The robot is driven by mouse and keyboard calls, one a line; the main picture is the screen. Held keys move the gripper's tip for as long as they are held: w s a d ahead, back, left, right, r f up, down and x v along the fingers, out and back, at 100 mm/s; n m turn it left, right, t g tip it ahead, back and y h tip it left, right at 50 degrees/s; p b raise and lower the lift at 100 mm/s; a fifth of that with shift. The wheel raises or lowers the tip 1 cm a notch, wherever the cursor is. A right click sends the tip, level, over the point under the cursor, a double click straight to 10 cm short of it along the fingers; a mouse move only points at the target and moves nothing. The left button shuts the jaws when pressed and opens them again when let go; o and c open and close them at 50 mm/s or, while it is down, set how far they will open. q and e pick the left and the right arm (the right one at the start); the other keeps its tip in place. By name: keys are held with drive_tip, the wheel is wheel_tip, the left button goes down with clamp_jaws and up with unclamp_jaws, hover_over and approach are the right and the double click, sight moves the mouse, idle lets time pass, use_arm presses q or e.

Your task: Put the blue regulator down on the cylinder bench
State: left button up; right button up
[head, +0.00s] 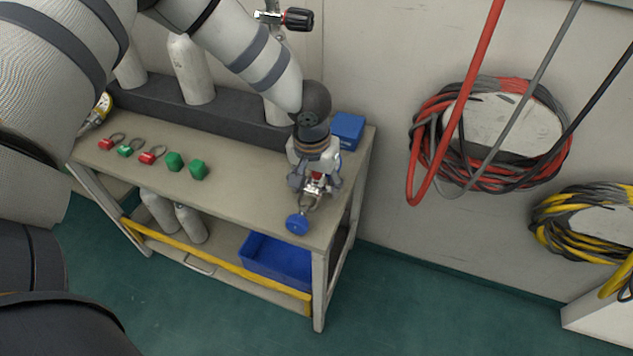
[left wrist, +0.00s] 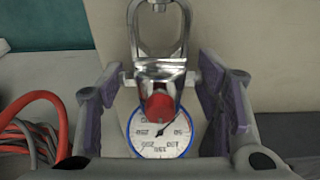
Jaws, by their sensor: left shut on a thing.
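The blue regulator, with a metal yoke and a round blue end (head: 297,224), is in my left gripper (head: 314,178). In the picture it lies over the right front part of the cylinder bench (head: 240,178). I cannot tell whether it touches the top. In the left wrist view, the regulator's metal body, red knob and blue-rimmed gauge (left wrist: 160,136) sit between the two fingers of my left gripper (left wrist: 160,100), with the yoke pointing up the picture. My right gripper is not in view.
Small red and green items (head: 152,155) and green hexagonal blocks (head: 198,170) lie on the left half. A blue box (head: 348,130) stands at the back right. Cylinders (head: 190,68) line the back. The bench middle is clear. Hose coils (head: 480,170) hang right.

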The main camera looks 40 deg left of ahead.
use_arm(q)
drive_tip(key=shift+f, duration=0.4)
drive_tip(key=o, duration=1.8)
drive_tip(key=r, duration=0.4)
drive_tip(key=s+r, duration=0.1)
drive_tip(key=r, duration=0.7)
drive_tip(key=shift+s+d, duration=0.2)
drive_tip(key=shift+s, duration=0.2)
drive_tip(key=shift+f, duration=0.1)
